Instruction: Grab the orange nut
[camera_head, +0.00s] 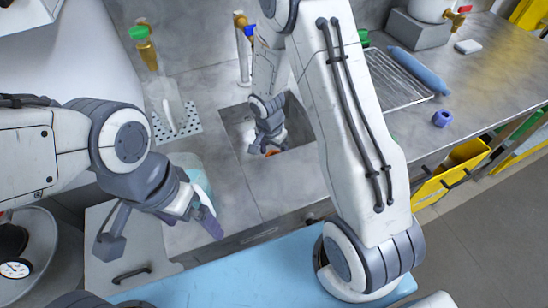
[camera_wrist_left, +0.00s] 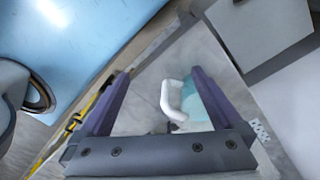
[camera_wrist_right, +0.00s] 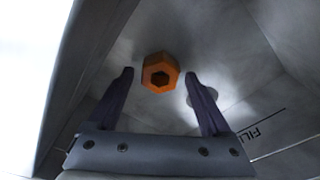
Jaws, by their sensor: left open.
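In the head view only a small orange patch of the nut (camera_head: 272,152) shows below my right gripper (camera_head: 268,142), which reaches down into the basin. In the right wrist view my right gripper (camera_wrist_right: 159,78) is open, its fingertips on either side of the nut and not visibly touching it; how far the nut lies beyond them is hard to tell. My left gripper (camera_head: 198,212) is open and empty above the left part of the counter.
The sink basin (camera_head: 236,122) has walls close around my right gripper. A white handle on a pale teal container (camera_wrist_left: 172,98) lies below my left gripper. A purple nut (camera_head: 442,118), a blue roll (camera_head: 418,70) and a wire rack (camera_head: 392,85) are on the right counter.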

